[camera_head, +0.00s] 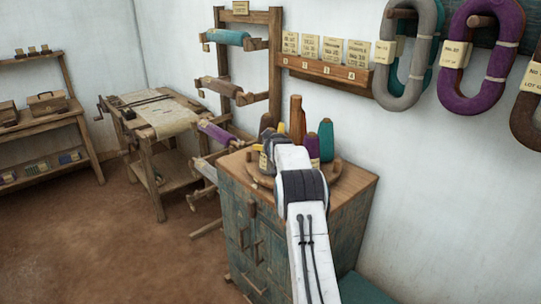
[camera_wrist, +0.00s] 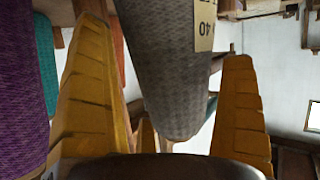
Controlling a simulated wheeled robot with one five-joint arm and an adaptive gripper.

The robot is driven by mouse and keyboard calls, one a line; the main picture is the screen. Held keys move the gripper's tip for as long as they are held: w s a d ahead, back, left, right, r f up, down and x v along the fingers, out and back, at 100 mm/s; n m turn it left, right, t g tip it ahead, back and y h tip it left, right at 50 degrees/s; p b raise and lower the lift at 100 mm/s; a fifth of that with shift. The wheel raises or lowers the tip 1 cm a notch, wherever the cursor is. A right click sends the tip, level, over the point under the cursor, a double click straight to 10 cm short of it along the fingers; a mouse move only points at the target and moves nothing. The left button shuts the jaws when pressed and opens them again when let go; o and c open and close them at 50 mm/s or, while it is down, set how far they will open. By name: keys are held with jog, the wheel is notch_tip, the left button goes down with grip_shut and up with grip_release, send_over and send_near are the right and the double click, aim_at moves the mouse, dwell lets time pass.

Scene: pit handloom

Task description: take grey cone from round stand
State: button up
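The grey cone (camera_wrist: 168,75) fills the middle of the wrist view, with a cream label reading 40 on it. My gripper (camera_wrist: 160,110) is open, with its yellow fingers on either side of the cone. In the head view my gripper (camera_head: 267,162) is at the near left of the round stand (camera_head: 350,177), partly hidden by my arm. I cannot make out the grey cone clearly there. The stand is on a worn blue-green cabinet (camera_head: 232,215).
A purple cone (camera_wrist: 20,85) and a teal cone (camera_wrist: 46,65) are left of my fingers in the wrist view. A wooden rack (camera_head: 276,70) is behind the cabinet.

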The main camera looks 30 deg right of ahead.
jog(key=c, duration=1.1)
jog(key=shift+r, duration=0.1)
